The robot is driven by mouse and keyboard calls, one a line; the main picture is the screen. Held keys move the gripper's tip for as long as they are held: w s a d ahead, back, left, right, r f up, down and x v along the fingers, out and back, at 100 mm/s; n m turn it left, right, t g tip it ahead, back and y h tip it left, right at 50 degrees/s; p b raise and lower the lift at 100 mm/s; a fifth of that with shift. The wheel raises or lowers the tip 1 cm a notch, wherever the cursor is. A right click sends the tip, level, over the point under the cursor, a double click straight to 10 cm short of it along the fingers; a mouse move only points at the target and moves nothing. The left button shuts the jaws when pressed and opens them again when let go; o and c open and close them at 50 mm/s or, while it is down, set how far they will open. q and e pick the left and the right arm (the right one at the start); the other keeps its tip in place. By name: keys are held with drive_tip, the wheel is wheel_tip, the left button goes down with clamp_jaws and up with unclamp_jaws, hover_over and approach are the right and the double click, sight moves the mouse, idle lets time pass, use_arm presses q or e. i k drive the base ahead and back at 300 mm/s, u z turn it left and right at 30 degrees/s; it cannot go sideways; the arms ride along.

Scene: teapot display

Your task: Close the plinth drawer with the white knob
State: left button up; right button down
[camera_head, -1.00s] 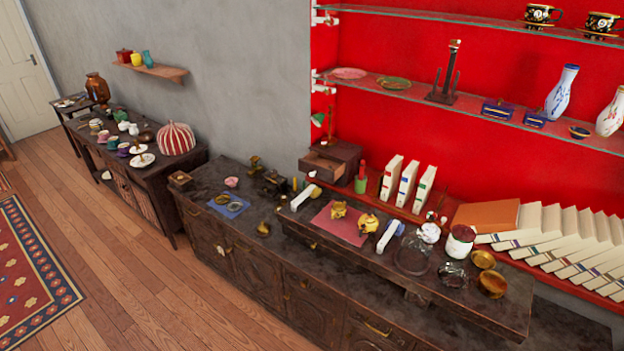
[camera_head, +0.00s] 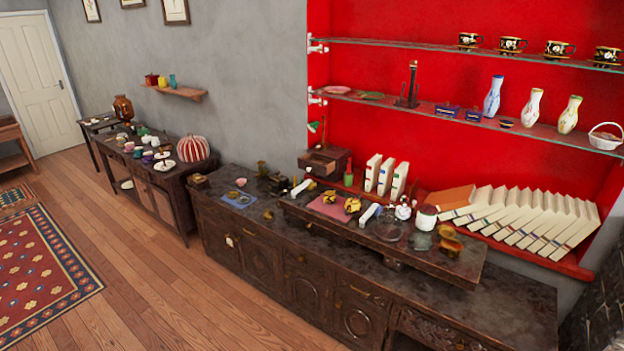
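A small dark wooden plinth (camera_head: 340,157) stands at the left end of the red lower shelf, behind the long dark cabinet. Its drawer (camera_head: 318,166) appears pulled out toward the front left, with the open top showing. A small pale spot at the drawer front may be the white knob; it is too small to be sure. Neither of my grippers is in view, so nothing of mine touches the plinth or drawer in this picture.
The long dark cabinet (camera_head: 265,252) runs below the plinth. A raised board (camera_head: 440,262) on it carries a red mat (camera_head: 328,209), white strips, gold pieces and bowls. A green bottle (camera_head: 348,175) and upright books (camera_head: 385,176) stand right of the plinth. The wooden floor (camera_head: 160,290) in front is clear.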

sight(310, 162)
drive_tip(key=z, duration=0.6)
drive_tip(key=i, duration=1.2)
drive_tip(key=u, duration=0.2)
